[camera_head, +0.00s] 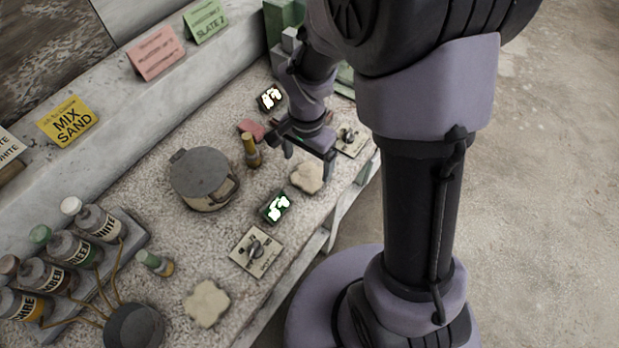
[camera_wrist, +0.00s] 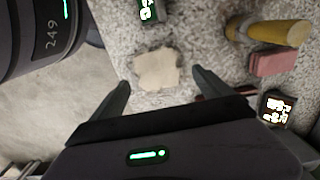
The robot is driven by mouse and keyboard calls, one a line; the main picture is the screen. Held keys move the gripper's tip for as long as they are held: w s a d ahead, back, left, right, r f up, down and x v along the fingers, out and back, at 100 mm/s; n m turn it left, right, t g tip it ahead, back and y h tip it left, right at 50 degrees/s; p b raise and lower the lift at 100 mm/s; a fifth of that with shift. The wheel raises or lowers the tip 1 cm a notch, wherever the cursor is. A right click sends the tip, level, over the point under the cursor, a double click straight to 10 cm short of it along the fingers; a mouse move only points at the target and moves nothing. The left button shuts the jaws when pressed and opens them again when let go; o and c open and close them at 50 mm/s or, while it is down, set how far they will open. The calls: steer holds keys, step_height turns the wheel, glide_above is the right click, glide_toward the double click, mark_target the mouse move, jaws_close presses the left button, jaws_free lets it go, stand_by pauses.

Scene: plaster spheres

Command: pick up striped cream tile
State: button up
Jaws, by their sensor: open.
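A cream tile (camera_head: 308,177) with an uneven outline lies flat on the speckled bench near its front edge. It also shows in the wrist view (camera_wrist: 157,69), between and just beyond my fingertips. A second, similar cream tile (camera_head: 207,303) lies at the near end of the bench. I cannot make out stripes on either tile. My gripper (camera_head: 308,160) points down just behind the first tile, its fingers apart and empty. In the wrist view my gripper (camera_wrist: 161,82) has one finger to each side of the tile. I cannot tell its exact height above the bench.
A lit display (camera_head: 275,207) and a switch plate (camera_head: 255,250) lie near the tile. Labelled bottles (camera_head: 72,248) stand at left.

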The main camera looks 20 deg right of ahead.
mark_target(310, 176)
steer(key=f+b, duration=0.2)
steer(key=f, duration=0.3)
steer(key=shift+s+d+f+b, duration=0.2)
steer(key=shift+d+b, duration=0.05)
steer(key=shift+b, duration=0.15)
steer(key=shift+r, duration=0.15)
steer(key=shift+c, duration=0.4)
steer(key=c, duration=1.6)
